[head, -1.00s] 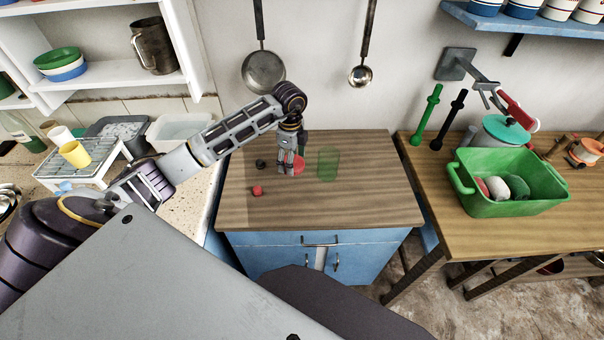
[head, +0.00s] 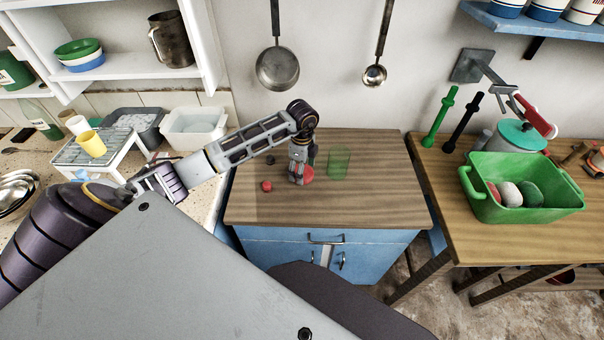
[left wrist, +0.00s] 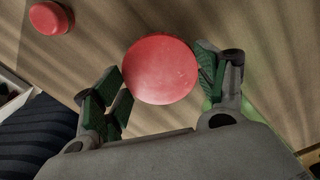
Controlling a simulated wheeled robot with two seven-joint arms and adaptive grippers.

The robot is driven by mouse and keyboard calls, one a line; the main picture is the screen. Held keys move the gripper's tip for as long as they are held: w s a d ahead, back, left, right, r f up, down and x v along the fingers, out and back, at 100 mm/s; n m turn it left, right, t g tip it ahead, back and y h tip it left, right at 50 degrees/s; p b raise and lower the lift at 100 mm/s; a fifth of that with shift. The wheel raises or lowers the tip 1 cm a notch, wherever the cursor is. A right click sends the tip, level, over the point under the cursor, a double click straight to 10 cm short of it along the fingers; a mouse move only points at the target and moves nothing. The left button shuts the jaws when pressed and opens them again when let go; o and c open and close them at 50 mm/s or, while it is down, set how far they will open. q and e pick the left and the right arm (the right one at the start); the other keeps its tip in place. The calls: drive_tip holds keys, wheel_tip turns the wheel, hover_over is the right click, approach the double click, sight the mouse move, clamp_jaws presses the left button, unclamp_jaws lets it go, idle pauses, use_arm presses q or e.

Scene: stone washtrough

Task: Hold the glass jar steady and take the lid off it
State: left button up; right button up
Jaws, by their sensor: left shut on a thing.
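In the left wrist view this red piece (left wrist: 160,69) lies between the green-padded fingers of my left gripper (left wrist: 163,85). What is under the red piece is hidden. My right gripper is not in view.
The front of the cabinet top (head: 350,208) is clear. A green tub (head: 530,205) stands on the right table. Ladles (head: 277,68) hang behind.

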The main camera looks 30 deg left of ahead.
use_arm(q)
drive_tip(key=shift+f, duration=1.3)
drive_tip(key=shift+f, duration=0.1)
drive_tip(key=o, duration=1.1)
wheel_tip(320, 180, up, 12)
drive_tip(key=shift+r, duration=0.15)
